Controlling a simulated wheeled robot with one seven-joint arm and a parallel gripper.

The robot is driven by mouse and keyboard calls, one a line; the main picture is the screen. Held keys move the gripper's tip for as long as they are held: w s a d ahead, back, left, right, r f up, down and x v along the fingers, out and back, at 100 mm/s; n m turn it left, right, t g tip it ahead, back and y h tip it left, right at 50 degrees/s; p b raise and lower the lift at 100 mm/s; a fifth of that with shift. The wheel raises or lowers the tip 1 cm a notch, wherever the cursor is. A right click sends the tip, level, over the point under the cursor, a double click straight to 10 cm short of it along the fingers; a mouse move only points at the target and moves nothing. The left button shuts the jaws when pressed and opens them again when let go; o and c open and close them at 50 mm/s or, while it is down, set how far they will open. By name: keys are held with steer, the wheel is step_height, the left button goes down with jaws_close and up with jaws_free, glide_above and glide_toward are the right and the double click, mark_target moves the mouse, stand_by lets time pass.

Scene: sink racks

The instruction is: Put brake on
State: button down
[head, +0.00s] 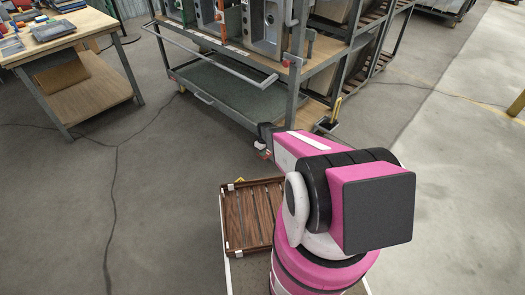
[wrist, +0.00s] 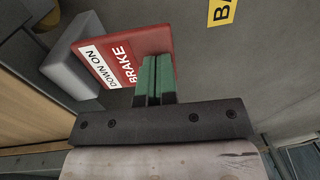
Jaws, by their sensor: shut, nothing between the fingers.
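A red brake plate (wrist: 120,55) with a white label reading "BRAKE" and "DOWN ON" fills the upper middle of the wrist view. A grey block (wrist: 68,68) joins its left side. My gripper (wrist: 153,62) has its two green fingers pressed together, with nothing between them. The fingertips overlap the lower right edge of the plate in the picture; I cannot tell whether they touch it. In the head view a small red and white piece (head: 261,147), probably the plate, shows beside my dark gripper body near the rack's front corner post. My fingers are hidden there.
The metal rack (head: 225,85) holds sinks on its upper shelf, and its post stands close to my arm. A yellow-handled part (head: 336,110) is right of it. A workbench (head: 60,50) stands at the left. Floor between is clear. A slatted wooden tray (head: 250,215) lies near my base.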

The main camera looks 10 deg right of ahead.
stand_by(0.4)
steer(key=shift+s+a+f+t+h, duration=0.15)
steer(key=shift+f+t+h, duration=0.15)
steer(key=shift+f+h, duration=0.1)
steer(key=shift+s+a+f+t+h, duration=0.1)
steer(key=shift+f+t+h, duration=0.2)
steer(key=shift+f+h, duration=0.1)
steer(key=shift+a+f+t+h, duration=0.1)
steer(key=shift+f+t+h, duration=0.6)
steer(key=shift+f+h, duration=0.2)
steer(key=shift+f, duration=0.6)
steer(key=s+a+v, duration=0.1)
steer(key=v, duration=1.3)
steer(key=s+d+r+m, duration=0.1)
steer(key=s+r+m, duration=0.1)
steer(key=s+r, duration=0.3)
steer(key=s+d+r+m+g+y, duration=0.1)
steer(key=s+r, duration=0.5)
steer(key=r, duration=0.7)
steer(key=s+d+r+m+y, duration=0.1)
steer(key=s+r+m, duration=0.3)
steer(key=r, duration=0.6)
steer(key=shift+s+d+g, duration=0.4)
steer(key=shift+s+d, duration=0.4)
steer(key=shift+s, duration=0.4)
